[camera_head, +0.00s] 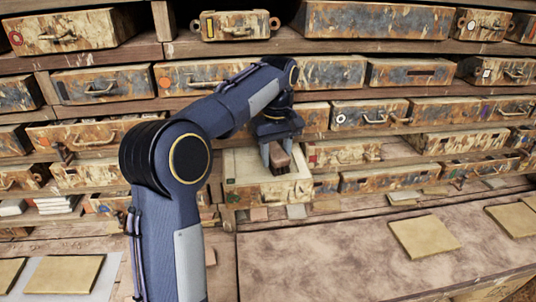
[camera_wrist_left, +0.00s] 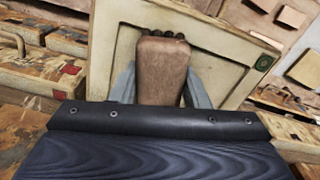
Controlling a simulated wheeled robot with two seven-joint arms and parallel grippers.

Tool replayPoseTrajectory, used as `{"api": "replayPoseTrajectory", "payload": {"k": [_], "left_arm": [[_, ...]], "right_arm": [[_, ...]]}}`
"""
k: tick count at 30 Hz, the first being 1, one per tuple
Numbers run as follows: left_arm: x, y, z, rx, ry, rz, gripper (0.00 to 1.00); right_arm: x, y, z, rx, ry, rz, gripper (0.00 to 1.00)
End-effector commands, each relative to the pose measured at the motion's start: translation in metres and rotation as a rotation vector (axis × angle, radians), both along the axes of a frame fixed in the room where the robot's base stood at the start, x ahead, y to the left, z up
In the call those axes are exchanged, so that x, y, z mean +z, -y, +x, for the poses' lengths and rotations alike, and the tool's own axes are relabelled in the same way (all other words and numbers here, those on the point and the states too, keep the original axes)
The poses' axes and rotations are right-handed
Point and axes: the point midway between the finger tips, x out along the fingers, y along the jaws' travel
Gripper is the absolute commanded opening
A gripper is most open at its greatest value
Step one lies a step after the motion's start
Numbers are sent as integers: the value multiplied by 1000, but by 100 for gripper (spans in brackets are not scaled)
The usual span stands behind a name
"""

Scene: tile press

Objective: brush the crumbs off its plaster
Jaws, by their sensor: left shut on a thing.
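My left gripper (camera_head: 277,153) is shut on a brown block-shaped brush (camera_head: 281,160). In the left wrist view the gripper (camera_wrist_left: 160,84) has a grey finger on each side of the brush (camera_wrist_left: 162,62). Dark bits at its far end look like bristles. The brush is over the pale plaster (camera_head: 247,164) in an open, cream-framed drawer among the racks. The plaster (camera_wrist_left: 122,55) also fills much of the wrist view behind the brush. I cannot tell if the brush touches it, and no crumbs can be made out. My right gripper is not in view.
Worn, paint-flecked drawers (camera_head: 385,180) stand close on both sides and above. Below is a brown worktop (camera_head: 330,255) with tan tiles (camera_head: 424,236) at the right. More tiles (camera_head: 64,274) lie at the lower left. The worktop's middle is mostly clear.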

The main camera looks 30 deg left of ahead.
Motion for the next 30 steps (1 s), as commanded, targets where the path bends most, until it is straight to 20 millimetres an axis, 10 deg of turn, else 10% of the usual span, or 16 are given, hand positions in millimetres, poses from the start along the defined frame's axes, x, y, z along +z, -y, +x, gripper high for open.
{"api": "replayPoseTrajectory", "payload": {"k": [30], "left_arm": [[1,22,18,1,-6,-1,13]], "right_arm": [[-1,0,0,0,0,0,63]]}}
